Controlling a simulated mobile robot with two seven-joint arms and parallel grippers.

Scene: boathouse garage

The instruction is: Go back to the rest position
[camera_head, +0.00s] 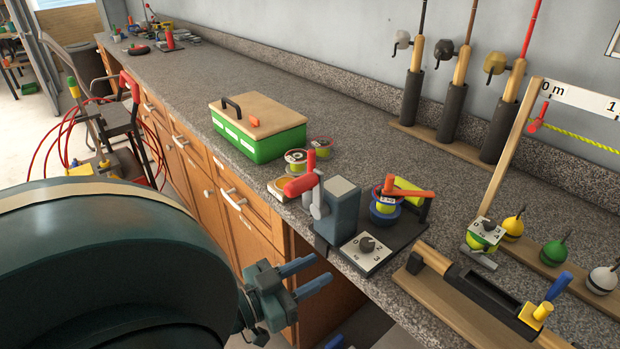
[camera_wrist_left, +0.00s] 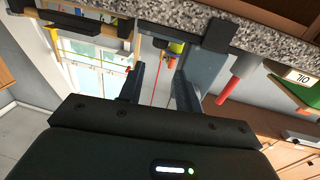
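My left gripper (camera_head: 322,268) is low in front of the worktop's front edge, beside the drawer fronts. Its two blue-grey fingers point right and stand apart with nothing between them. In the left wrist view the fingers (camera_wrist_left: 158,72) are also spread, with only background seen through the gap. The large dark teal part at lower left in the head view is mine. My right gripper is in neither view.
The granite worktop (camera_head: 370,146) runs along the wall. A grey-blue device with a red handle (camera_head: 301,185) stands at its front edge, close above my left gripper. A green box (camera_head: 257,128), several fishing rods and a wooden rack (camera_head: 478,312) are on the worktop.

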